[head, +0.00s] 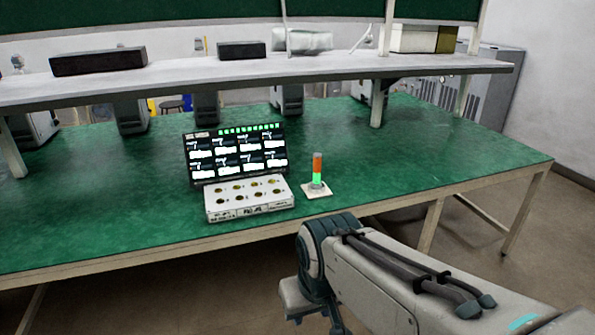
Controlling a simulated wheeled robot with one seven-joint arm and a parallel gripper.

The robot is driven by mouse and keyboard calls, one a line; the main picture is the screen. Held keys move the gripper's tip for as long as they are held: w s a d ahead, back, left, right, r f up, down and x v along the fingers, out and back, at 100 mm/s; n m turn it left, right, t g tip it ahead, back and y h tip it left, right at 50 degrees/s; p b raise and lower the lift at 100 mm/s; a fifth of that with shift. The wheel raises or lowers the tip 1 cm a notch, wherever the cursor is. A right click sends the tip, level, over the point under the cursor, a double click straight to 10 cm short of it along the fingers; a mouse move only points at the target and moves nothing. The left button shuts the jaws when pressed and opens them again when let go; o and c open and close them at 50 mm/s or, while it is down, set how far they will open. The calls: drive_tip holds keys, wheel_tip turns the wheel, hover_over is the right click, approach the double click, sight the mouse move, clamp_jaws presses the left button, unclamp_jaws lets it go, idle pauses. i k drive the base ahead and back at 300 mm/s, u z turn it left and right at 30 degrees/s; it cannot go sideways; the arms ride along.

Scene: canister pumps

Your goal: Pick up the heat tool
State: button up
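I cannot make out anything that is clearly a heat tool in the head view. A small upright cylinder (317,168), orange above and green below, stands on a white square base (316,191) near the front edge of the green bench. I cannot tell whether it is a tool or a signal light. My arm reaches in from the lower right and bends down in front of the bench. My gripper does not show.
A white box with several round sockets (249,198) and a lit display panel (236,153) stand left of the cylinder on the green bench (420,160). A raised shelf (180,77) runs above the bench, carrying dark boxes (98,61). The bench's right part is clear.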

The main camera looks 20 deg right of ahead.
sight(316, 185)
drive_tip(key=z, duration=0.5)
drive_tip(key=i, duration=2.05)
drive_tip(key=u, duration=0.45)
